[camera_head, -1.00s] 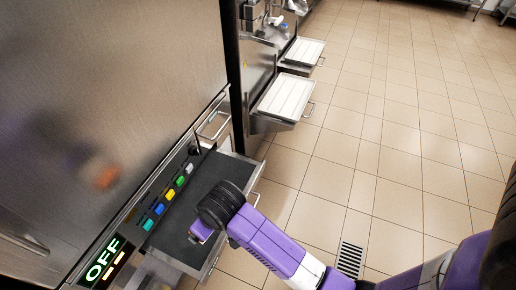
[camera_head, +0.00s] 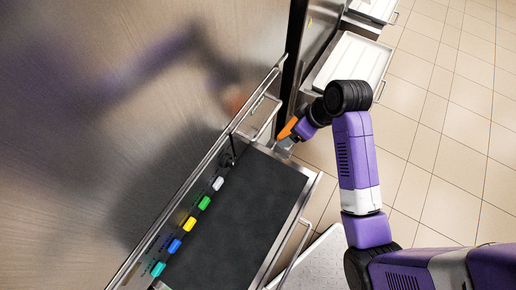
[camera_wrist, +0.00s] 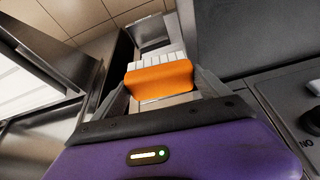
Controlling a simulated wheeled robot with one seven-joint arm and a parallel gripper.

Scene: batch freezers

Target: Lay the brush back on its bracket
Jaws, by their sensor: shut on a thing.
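The brush (camera_head: 288,129) has an orange body and is held in my gripper (camera_head: 295,132), past the far end of the dark-topped shelf in the head view. In the wrist view the orange brush (camera_wrist: 160,80) lies crosswise between the two fingers of my gripper (camera_wrist: 165,88), with its white bristles pointing away from the palm. A steel piece (camera_wrist: 152,32) shows just beyond the bristles. It may be the bracket, but I cannot tell for sure. A small steel part (camera_head: 284,146) also shows just below the brush in the head view. Whether the brush touches either is unclear.
The dark-topped shelf (camera_head: 245,220) is bare, with coloured buttons (camera_head: 190,224) along its left side. A tall steel freezer front (camera_head: 150,100) stands at the left. A handle bar (camera_head: 262,117) juts out near my gripper. White-topped trays (camera_head: 352,62) stand beyond; tiled floor (camera_head: 440,130) lies right.

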